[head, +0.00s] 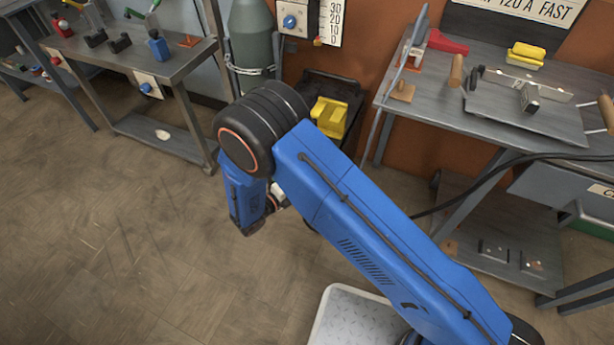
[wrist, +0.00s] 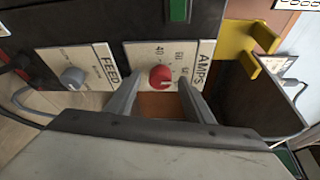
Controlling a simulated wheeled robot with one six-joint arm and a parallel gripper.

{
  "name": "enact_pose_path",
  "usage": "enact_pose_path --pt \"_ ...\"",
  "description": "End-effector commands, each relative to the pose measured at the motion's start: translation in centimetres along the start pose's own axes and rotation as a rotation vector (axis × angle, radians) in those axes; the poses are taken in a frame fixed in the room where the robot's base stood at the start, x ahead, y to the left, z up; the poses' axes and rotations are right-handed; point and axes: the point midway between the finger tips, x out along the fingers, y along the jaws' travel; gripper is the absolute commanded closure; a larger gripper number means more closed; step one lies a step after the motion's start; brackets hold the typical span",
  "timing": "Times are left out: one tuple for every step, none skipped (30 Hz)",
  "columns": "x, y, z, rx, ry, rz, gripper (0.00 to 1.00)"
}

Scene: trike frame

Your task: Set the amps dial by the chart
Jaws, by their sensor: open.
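The amps dial is a red knob (wrist: 161,77) on a white plate lettered AMPS, in the middle of the wrist view. The plate has a 40 and other marks too small to read, and I cannot tell where the knob points. My gripper (wrist: 157,88) is open, with one finger on each side below the knob in the picture; contact is not clear. A sign (head: 520,10) at the top right of the head view reads in part "120 A FAST"; its upper part is cut off. In the head view my arm hides the gripper's fingers, and I cannot make out the amps dial.
A grey feed knob (wrist: 73,78) on a FEED plate sits left of the amps dial. A yellow bracket (wrist: 250,50) is to its right. The head view shows a grey gas cylinder (head: 252,45), a workbench (head: 440,85) with tools, and clear floor at left.

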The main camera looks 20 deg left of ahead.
Motion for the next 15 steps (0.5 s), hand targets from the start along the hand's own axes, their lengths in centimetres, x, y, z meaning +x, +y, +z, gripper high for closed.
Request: enact_pose_path --pt "-0.7 0.0 0.1 0.000 -0.002 0.001 0.52" --pt "-1.1 0.0 0.1 0.000 -0.003 0.001 0.52" --pt "-1.8 0.0 0.1 0.000 -0.003 0.001 0.52" --pt "-2.3 0.0 0.1 0.000 -0.004 0.001 0.52" --pt "-2.9 0.0 0.1 0.000 -0.004 0.001 0.52" --pt "-3.7 0.0 0.1 0.000 -0.004 0.001 0.52" --pt "-4.3 0.0 0.1 0.000 -0.004 0.000 0.52" --pt "-4.9 0.0 0.1 0.000 -0.004 0.000 0.52" --pt "-5.7 0.0 0.1 0.000 -0.004 0.001 0.52" --pt "-6.3 0.0 0.1 0.001 -0.004 0.000 0.52" --pt "-6.9 0.0 0.1 0.001 -0.004 0.001 0.52" --pt "-7.7 0.0 0.1 0.001 -0.004 0.001 0.52" --pt "-8.3 0.0 0.1 0.001 -0.004 0.001 0.52" --pt "-8.9 0.1 0.1 0.001 -0.004 0.001 0.52" --pt "-9.7 0.1 0.1 0.001 -0.004 0.001 0.52"
